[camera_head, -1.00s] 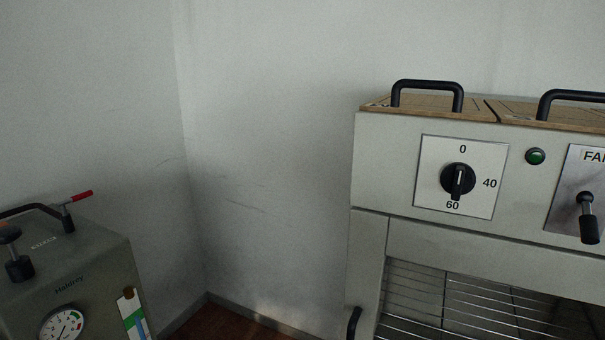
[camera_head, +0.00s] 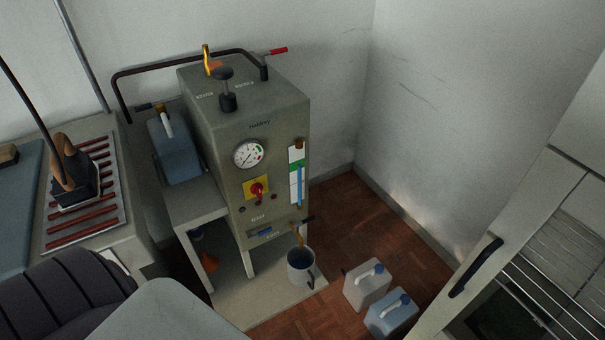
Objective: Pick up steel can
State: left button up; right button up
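A grey metal can (camera_head: 300,268) with a side handle stands upright at the foot of the boiler (camera_head: 262,185), at the front right edge of its pale base plate. It looks like the steel can. Its open top faces up, below a brass-coloured spout (camera_head: 299,236); the inside is dark. Neither of my grippers shows in the head view, and nothing is seen holding the can.
Two plastic canisters (camera_head: 367,285) (camera_head: 391,315) stand on the wood floor right of the can. A cabinet with a black handle (camera_head: 475,267) is at the right. An iron (camera_head: 75,175) rests on a slatted stand at left. Bare floor (camera_head: 345,215) lies behind the canisters.

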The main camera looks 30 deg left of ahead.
aim_at(301, 263)
jog(key=u, duration=1.05)
